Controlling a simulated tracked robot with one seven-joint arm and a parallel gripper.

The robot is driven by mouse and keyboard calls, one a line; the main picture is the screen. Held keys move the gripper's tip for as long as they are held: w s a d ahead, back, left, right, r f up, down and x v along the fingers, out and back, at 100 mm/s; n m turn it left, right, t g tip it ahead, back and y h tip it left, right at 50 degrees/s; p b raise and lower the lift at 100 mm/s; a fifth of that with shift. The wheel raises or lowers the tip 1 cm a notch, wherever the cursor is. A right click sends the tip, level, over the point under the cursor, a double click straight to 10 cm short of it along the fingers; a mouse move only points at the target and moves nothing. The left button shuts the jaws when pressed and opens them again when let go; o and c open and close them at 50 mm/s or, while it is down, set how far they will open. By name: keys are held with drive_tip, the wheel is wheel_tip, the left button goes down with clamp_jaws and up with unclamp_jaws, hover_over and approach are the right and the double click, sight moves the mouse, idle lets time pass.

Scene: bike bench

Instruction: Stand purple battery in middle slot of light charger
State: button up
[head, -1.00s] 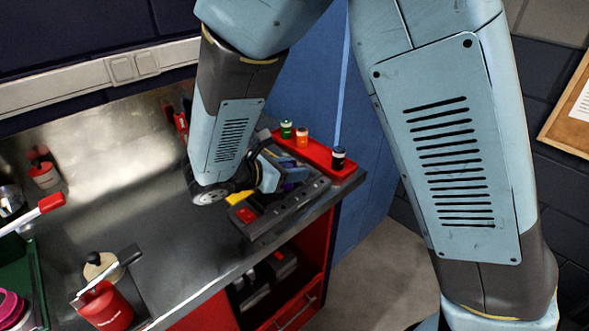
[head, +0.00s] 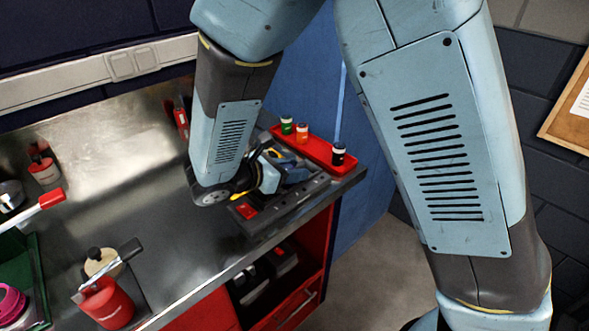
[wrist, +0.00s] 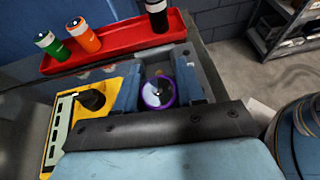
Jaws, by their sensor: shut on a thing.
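In the head view my gripper (head: 277,175) is over the right end of the bench, at the dark charger (head: 290,205), which lies along the front edge. Part of the charger (wrist: 206,72) shows right of the fingers in the wrist view. My gripper hides the slots and the battery's lower end, so I cannot tell whether it is in the middle slot.
A red tray (head: 318,152) behind the charger holds a green battery (head: 286,126), an orange battery (head: 302,134) and a black battery (head: 338,154). A yellow item (wrist: 85,120) is left of the fingers. A red pot (head: 106,303) stands at front left. The bench middle is clear.

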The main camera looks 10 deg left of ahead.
drive_tip(key=shift+r, duration=0.85)
drive_tip(key=shift+f, duration=0.85)
idle(1.0)
drive_tip(key=o, duration=0.8)
drive_tip(key=shift+o, duration=0.2)
drive_tip(key=shift+v, duration=5.55)
drive_tip(key=shift+d, duration=0.1)
